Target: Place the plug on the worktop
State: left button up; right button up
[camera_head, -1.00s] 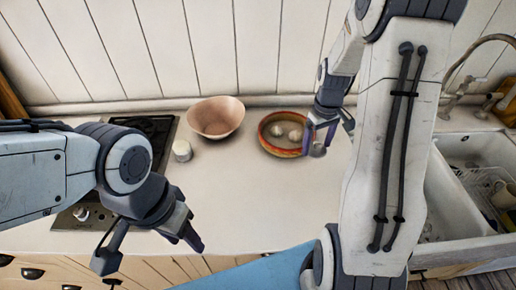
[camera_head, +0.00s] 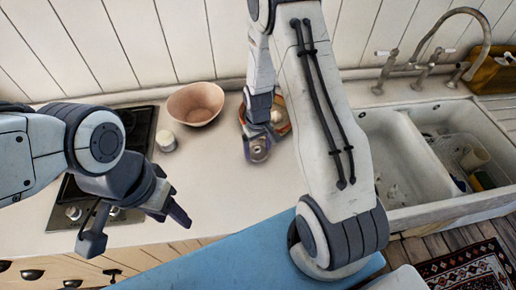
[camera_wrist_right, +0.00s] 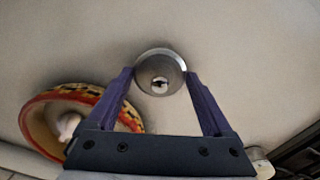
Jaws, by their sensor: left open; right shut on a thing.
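The plug (camera_head: 258,150) is a small round metal piece with a dark hole in its centre. In the right wrist view the plug (camera_wrist_right: 160,72) sits between the two purple fingertips of my right gripper (camera_wrist_right: 160,80), which is shut on it. In the head view my right gripper (camera_head: 257,146) is over the pale worktop (camera_head: 215,180), at the near left side of a patterned bowl. I cannot tell whether the plug touches the worktop. My left gripper (camera_head: 138,226) is open and empty near the worktop's front edge.
The patterned bowl (camera_wrist_right: 30,112) holds pale round things; my right arm partly hides it in the head view. A pink bowl (camera_head: 195,104), a small white jar (camera_head: 166,141) and a hob (camera_head: 66,190) are left. A double sink (camera_head: 400,150) is right. The middle worktop is clear.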

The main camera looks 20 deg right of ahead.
jog(key=shift+f, duration=0.65)
jog(key=shift+f, duration=0.1)
jog(key=shift+f, duration=0.15)
jog(key=o, duration=1.2)
jog(key=shift+c, duration=0.2)
